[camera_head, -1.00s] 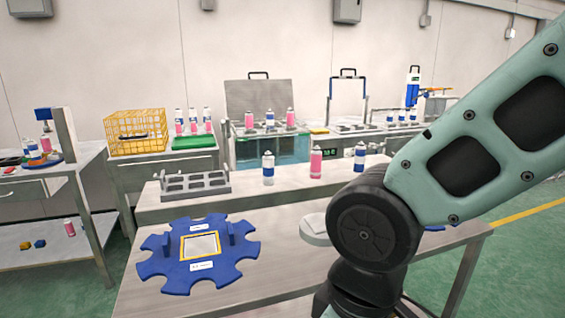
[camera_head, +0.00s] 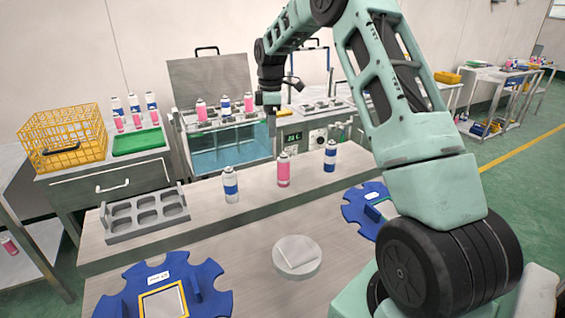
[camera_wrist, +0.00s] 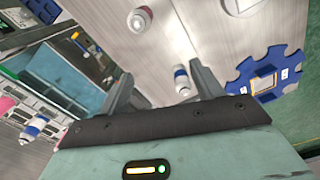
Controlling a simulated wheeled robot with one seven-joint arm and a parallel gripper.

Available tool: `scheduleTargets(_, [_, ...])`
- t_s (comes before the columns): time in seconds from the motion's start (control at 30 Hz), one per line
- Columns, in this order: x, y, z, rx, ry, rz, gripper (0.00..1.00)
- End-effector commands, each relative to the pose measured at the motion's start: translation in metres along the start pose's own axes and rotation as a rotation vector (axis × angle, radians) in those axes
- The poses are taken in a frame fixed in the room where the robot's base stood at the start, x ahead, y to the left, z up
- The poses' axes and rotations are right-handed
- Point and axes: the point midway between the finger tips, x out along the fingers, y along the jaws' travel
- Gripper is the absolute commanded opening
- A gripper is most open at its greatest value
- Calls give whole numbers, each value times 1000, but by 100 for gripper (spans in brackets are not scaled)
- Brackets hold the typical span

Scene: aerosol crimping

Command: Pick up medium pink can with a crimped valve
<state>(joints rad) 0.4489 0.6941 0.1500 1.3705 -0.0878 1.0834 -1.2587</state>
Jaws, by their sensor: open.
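A pink can (camera_head: 283,168) with a white top stands upright on the front table, between two blue-and-white cans (camera_head: 231,184) (camera_head: 330,155). Its valve is too small to judge as crimped or not. My gripper (camera_head: 271,128) hangs above and behind the pink can, near the water bath, and touches no can. In the wrist view my gripper (camera_wrist: 163,80) is open and empty. The right blue-and-white can (camera_wrist: 182,82) shows between the fingers, farther off. The pink can (camera_wrist: 140,20) shows at the top, left of centre.
A grey rack (camera_head: 146,213) with empty round pockets, a white round stand (camera_head: 297,258) and blue notched plates (camera_head: 212,290) (camera_head: 360,207) are on the table. Behind is the water bath (camera_head: 225,148) with cans along its rim. A yellow basket (camera_head: 62,140) and green tray (camera_head: 138,142) stand left.

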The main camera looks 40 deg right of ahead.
Motion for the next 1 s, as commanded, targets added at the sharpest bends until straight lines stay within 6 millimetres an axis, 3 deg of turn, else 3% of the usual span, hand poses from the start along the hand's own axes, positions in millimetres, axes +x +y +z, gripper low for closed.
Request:
scheduleTargets(0.03, [-4,13,18,-3,-7,1,66])
scheduleTargets(0.1, [-4,22,34,-14,-14,1,66])
scheduleTargets(0.2, [4,28,43,-20,-19,0,66])
scheduleTargets(0.7, [100,27,44,-22,-19,-1,66])
scheduleTargets(1.0, [123,28,44,-22,-18,2,66])
